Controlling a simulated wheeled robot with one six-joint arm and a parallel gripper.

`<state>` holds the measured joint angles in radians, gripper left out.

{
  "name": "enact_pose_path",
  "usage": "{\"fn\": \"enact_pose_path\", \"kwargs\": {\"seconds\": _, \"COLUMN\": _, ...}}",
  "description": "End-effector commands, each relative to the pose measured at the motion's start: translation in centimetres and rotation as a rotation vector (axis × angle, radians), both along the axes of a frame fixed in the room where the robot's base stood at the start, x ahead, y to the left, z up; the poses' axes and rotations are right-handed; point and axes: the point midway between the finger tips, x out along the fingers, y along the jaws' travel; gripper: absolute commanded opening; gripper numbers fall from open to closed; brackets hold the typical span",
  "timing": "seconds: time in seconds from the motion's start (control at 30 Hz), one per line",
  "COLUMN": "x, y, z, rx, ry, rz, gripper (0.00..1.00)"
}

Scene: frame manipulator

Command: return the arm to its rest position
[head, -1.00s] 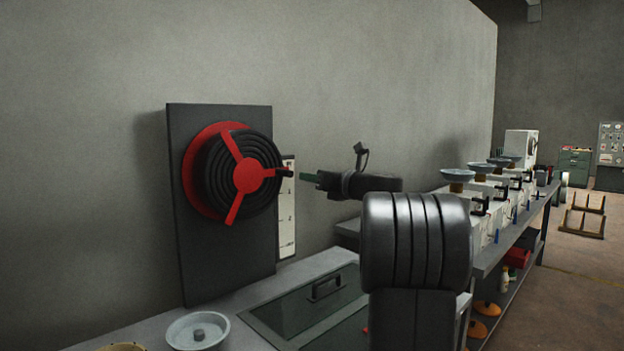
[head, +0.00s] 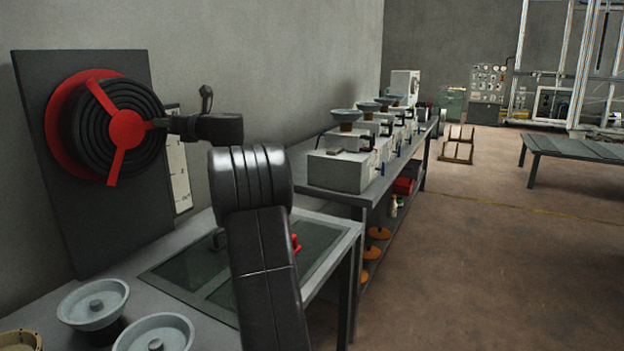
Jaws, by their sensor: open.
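My arm (head: 265,265) rises from the bottom of the head view, with a thick black joint in front of the bench. Its wrist reaches back and left, and my gripper (head: 158,123) points left at the reel with its jaws open. The gripper is small and dark here, and I see nothing held in it. Its tip overlaps the right edge of the black coiled reel (head: 95,125) with red spokes; I cannot tell whether they touch.
The reel hangs on a dark upright panel (head: 38,190). Round grey dishes (head: 85,318) stand at the front left of the bench, beside a glass-lidded section (head: 165,270). A long bench with several grey machines (head: 338,172) runs back right. The floor (head: 480,270) at right is open.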

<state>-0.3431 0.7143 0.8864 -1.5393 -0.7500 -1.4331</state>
Motion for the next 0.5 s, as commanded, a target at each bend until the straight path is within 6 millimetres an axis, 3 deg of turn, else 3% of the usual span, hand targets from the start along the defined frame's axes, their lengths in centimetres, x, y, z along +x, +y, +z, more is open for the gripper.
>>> {"fn": "enact_pose_path", "kwargs": {"seconds": 0.2, "x": 0.64, "y": 1.35, "z": 0.03, "rx": 0.001, "ry": -0.001, "rz": 0.001, "gripper": 0.41}}
{"fn": "enact_pose_path", "kwargs": {"seconds": 0.5, "x": 0.65, "y": 1.34, "z": -0.09, "rx": 0.004, "ry": 0.007, "rz": 0.000, "gripper": 0.41}}
